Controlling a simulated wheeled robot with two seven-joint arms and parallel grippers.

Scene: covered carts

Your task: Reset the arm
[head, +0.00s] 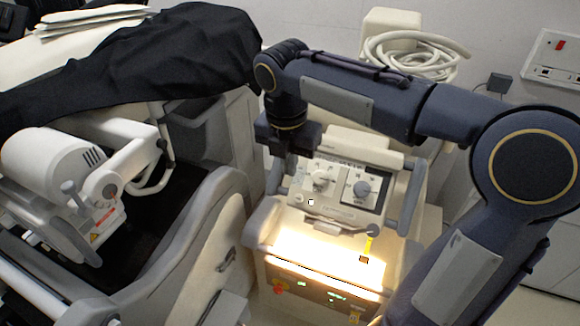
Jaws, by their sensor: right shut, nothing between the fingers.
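My right arm (370,95) comes in from the right edge, bends at a large round joint and reaches left across the picture. Its gripper (284,142) points down at the far left end of the arm, over the upper left part of a beige machine with a control panel (335,192). The gripper is shut and empty. Its fingertips are dark and hard to make out, and I cannot tell how far they are from the machine. My left gripper does not show.
A black cloth (150,60) drapes over a cart at the left. A white motor-like device (55,165) is below it. A coiled pale hose (415,50) lies behind my arm. A wall socket panel (553,62) is at the right. A lit ledge (325,265) juts out below the panel.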

